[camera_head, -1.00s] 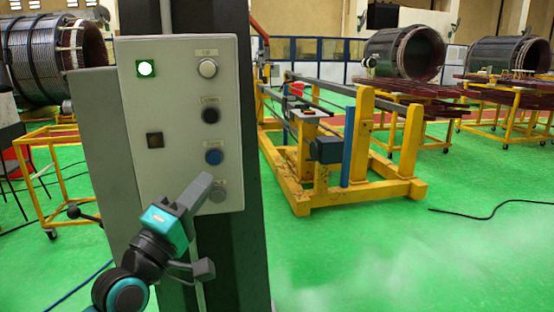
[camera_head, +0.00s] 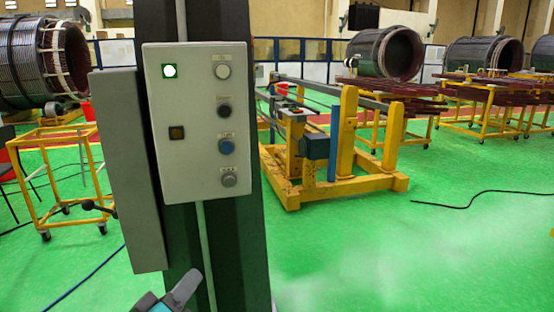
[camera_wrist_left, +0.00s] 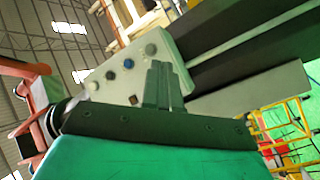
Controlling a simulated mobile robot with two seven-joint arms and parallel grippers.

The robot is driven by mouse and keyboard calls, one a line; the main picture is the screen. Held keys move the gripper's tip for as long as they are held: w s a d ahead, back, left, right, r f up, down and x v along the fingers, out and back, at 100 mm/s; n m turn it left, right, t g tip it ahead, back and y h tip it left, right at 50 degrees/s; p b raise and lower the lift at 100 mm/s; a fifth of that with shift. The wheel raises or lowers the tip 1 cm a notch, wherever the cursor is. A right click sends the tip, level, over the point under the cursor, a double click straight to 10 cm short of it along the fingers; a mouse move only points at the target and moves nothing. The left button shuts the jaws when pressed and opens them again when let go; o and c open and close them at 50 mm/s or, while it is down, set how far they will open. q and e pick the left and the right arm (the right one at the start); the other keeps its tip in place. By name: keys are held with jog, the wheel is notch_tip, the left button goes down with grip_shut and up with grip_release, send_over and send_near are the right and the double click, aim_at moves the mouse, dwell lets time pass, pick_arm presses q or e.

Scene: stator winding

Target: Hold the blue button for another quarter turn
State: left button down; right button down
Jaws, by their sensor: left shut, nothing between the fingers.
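The blue button (camera_head: 226,146) is the third one down in the right column of the grey control panel (camera_head: 180,170). It also shows in the left wrist view (camera_wrist_left: 128,63). My left gripper (camera_head: 187,287) is at the bottom edge of the head view, well below the button and apart from the panel. Its fingers (camera_wrist_left: 160,85) are shut with nothing between them. A white button (camera_head: 222,71), a black button (camera_head: 224,110) and a grey button (camera_head: 229,180) share the blue button's column. My right gripper is out of view.
The panel is mounted on a dark column (camera_head: 235,225), with a grey side box (camera_head: 128,170) at its left. A yellow frame (camera_head: 345,160) stands behind to the right. A yellow cart (camera_head: 60,180) stands at the left. Green floor (camera_head: 430,250) is open at the right.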

pick_arm(q)
jog(key=s+a+f+m+g+y+p, duration=0.1)
jog(key=s+f+m+g+y, duration=0.3)
jog(key=s+f, duration=1.4)
notch_tip(320, 180, down, 3)
jog(key=m+g, duration=0.2)
jog(key=m, duration=0.2)
jog(key=shift+s+a+f+g, duration=0.2)
jog(key=shift+a+g, duration=0.2)
